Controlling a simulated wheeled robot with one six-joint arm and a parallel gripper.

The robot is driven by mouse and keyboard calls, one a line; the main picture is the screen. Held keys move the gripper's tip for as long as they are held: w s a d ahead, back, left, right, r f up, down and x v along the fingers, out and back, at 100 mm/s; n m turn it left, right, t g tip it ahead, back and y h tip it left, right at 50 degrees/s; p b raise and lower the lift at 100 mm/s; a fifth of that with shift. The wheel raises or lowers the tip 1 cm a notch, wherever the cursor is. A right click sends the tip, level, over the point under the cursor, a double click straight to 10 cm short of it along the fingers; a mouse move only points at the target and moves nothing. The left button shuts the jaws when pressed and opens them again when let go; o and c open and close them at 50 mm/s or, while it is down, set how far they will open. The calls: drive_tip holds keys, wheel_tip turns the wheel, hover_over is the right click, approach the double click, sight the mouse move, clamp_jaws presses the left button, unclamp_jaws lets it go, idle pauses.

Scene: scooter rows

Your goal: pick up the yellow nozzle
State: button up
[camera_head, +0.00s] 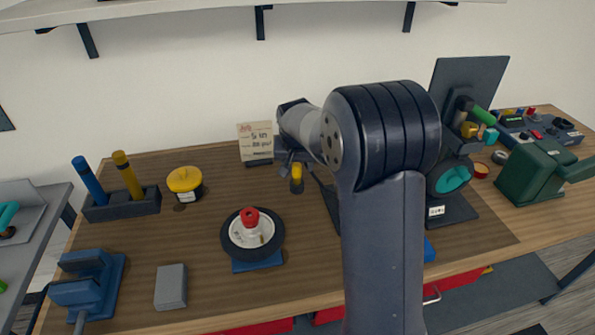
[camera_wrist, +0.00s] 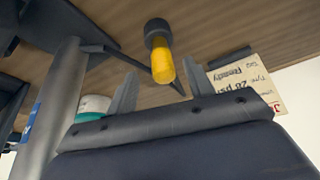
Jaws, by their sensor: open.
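The yellow nozzle (camera_wrist: 162,66) shows in the wrist view as a rounded yellow cylinder with a dark collar (camera_wrist: 157,30) at its upper end. In the head view the nozzle (camera_head: 297,171) is a small yellow piece just below my wrist, partly hidden by the arm. My gripper (camera_wrist: 160,72) is open, with one finger on each side of the nozzle's yellow end in the wrist view. The fingers look apart from it; I cannot tell how deep it sits between them. In the head view the gripper is mostly hidden behind my arm.
A sign card (camera_head: 256,141) stands behind the nozzle at the left. A wheel (camera_head: 230,246) lies in front on a blue base. A dark stand (camera_head: 462,208) rises at right, near my arm. A yellow-lidded pot (camera_head: 185,180) stands left. Bare wood lies between the pot and wheel.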

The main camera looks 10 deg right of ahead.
sight(297, 171)
drive_tip(key=shift+w+p+x, duration=0.15)
drive_tip(key=shift+p+x, duration=0.2)
drive_tip(key=shift+x, duration=1.05)
drive_tip(key=shift+w+p+x, duration=0.15)
drive_tip(key=shift+p+x, duration=0.15)
drive_tip(key=shift+x, duration=1.05)
drive_tip(key=shift+a+r, duration=0.1)
drive_tip(key=shift+a, duration=0.05)
drive_tip(key=shift+c, duration=0.3)
drive_tip(key=c, duration=1)
drive_tip(key=shift+r, duration=0.1)
